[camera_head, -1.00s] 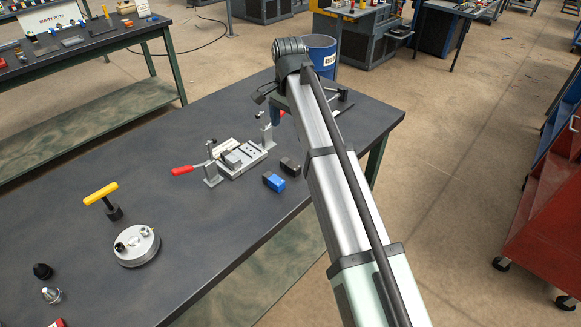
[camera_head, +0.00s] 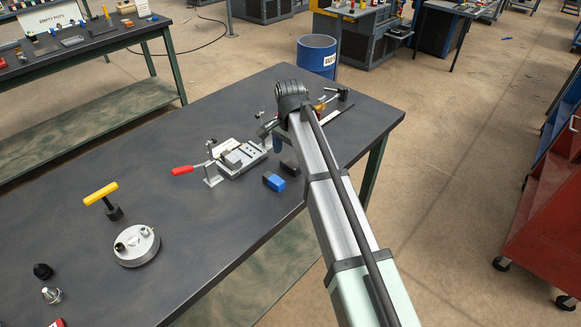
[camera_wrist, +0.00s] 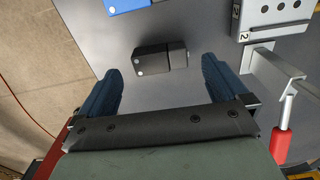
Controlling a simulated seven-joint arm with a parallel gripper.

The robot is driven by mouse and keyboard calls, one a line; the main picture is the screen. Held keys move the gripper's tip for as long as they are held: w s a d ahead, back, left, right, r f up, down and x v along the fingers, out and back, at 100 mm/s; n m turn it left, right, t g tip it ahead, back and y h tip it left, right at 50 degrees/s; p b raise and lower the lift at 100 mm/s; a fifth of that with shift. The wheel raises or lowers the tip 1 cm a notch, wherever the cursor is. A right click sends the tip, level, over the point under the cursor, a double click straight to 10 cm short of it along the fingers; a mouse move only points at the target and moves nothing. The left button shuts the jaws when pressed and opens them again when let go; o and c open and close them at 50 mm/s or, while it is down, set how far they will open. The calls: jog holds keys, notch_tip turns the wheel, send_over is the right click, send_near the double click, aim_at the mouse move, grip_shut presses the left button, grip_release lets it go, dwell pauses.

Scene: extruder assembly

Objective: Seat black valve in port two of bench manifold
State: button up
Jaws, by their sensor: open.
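The black valve (camera_head: 289,166) lies on the dark bench beside the blue valve (camera_head: 273,181). In the wrist view the black valve (camera_wrist: 160,58) lies on its side between and slightly beyond my fingertips, apart from both. My gripper (camera_wrist: 161,70) is open and empty, its blue fingers either side of the valve's line. In the head view my arm hides most of it. The bench manifold (camera_head: 243,157) stands left of the black valve, with a grey block on it. Its corner (camera_wrist: 275,18) shows at upper right in the wrist view, with a "2" label and round holes.
A round metal part (camera_head: 136,246) and a yellow-handled tool (camera_head: 101,194) stand farther left. The bench between is clear.

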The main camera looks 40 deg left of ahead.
aim_at(290, 167)
jog(key=shift+f, duration=1.4)
jog(key=shift+c, duration=0.5)
jog(key=c, duration=1)
